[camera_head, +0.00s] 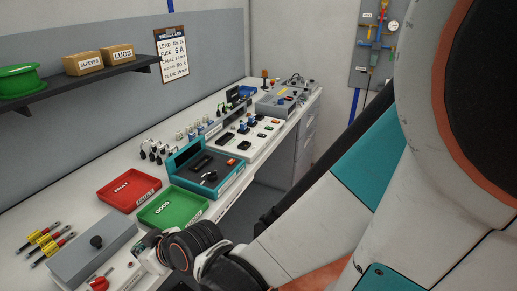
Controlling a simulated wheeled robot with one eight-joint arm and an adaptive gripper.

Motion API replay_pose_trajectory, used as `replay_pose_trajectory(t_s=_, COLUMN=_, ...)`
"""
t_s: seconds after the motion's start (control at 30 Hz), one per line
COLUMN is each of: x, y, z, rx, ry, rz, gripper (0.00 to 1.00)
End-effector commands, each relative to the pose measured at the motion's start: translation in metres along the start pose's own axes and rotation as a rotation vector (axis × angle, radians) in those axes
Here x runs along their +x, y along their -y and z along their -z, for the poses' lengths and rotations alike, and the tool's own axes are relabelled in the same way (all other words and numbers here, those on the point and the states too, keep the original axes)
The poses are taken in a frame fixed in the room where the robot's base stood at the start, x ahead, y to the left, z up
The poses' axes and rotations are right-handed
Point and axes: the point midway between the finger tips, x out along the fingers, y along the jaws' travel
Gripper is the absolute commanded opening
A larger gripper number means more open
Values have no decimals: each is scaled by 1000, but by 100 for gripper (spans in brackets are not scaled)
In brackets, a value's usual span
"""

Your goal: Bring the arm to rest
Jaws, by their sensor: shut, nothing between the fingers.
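My arm (300,226) reaches in from the right side of the head view. It runs from the large white and dark link at the right down to a dark ringed joint (190,247) near the bottom middle. This joint shows in front of the near edge of the workbench (75,212). I cannot make out my gripper's fingers in this view. I cannot tell whether the joint touches the bench or stands clear of it.
A grey box with a black knob (92,262), a green tray (172,208), a red tray (128,189) and a teal device (207,172) stand close to the joint. A shelf (80,82) hangs on the wall. Dark floor shows right of the bench.

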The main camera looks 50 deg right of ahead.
Motion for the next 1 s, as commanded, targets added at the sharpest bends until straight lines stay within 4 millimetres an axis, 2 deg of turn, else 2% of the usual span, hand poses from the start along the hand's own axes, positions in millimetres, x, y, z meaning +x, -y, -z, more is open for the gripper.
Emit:
replay_pose_trajectory(t_s=0.27, x=-20, y=-3, z=6, rx=30, ry=64, rz=-19, gripper=0)
replay_pose_trajectory(t_s=0.5, x=-61, y=-8, z=14, rx=79, ry=155, rz=-61, gripper=0)
replay_pose_trajectory(t_s=0.8, x=-116, y=-13, z=13, rx=131, ry=242, rz=-119, gripper=0)
replay_pose_trajectory(t_s=1.0, x=-129, y=-14, z=11, rx=143, ry=261, rz=-134, gripper=0)
